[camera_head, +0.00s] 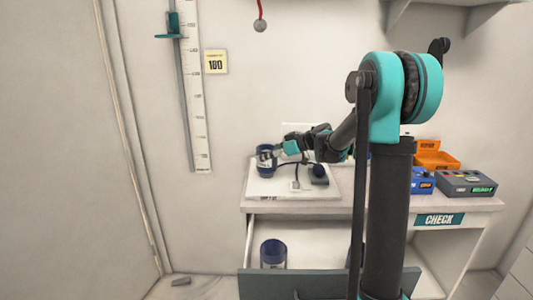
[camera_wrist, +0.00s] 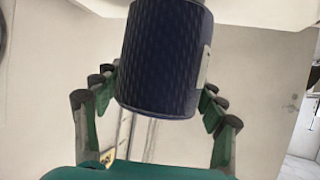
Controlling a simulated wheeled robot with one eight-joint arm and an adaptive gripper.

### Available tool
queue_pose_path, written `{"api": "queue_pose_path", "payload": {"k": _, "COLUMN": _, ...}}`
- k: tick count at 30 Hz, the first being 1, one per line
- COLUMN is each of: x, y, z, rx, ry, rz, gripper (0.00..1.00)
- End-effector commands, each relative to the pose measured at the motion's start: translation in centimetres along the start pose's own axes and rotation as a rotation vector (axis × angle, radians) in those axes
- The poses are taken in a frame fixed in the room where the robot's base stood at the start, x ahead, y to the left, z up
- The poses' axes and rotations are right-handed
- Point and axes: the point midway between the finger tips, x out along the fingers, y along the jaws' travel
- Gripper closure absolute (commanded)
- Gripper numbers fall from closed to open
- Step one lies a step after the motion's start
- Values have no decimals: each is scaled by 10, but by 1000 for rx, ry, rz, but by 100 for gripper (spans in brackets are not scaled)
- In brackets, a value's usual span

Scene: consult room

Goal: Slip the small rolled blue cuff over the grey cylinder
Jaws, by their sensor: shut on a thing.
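The small rolled blue cuff (camera_wrist: 165,50) fills the upper middle of the wrist view, dark blue and ribbed, with a pale label on its right side. My gripper (camera_wrist: 158,85) has its fingers on both sides of the cuff and is shut on it. In the head view the cuff (camera_head: 265,172) is upright over the left part of a white board, with my gripper (camera_head: 277,152) reaching it from the right. I cannot make out the grey cylinder for certain; whether it is inside the cuff is hidden.
The white board (camera_head: 325,191) lies on the desk, with a dark rounded device (camera_head: 319,170) on it. Another dark blue roll (camera_head: 273,254) stands in the open drawer (camera_head: 310,235) below. An orange bin (camera_head: 436,159), blue box (camera_head: 421,182) and grey box (camera_head: 466,183) stand at right.

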Motion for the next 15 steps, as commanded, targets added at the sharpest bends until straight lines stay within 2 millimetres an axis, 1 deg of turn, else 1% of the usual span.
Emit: {"api": "queue_pose_path", "payload": {"k": 15, "x": 5, "y": 0, "z": 11, "rx": 0, "ry": 0, "rz": 0, "gripper": 64}}
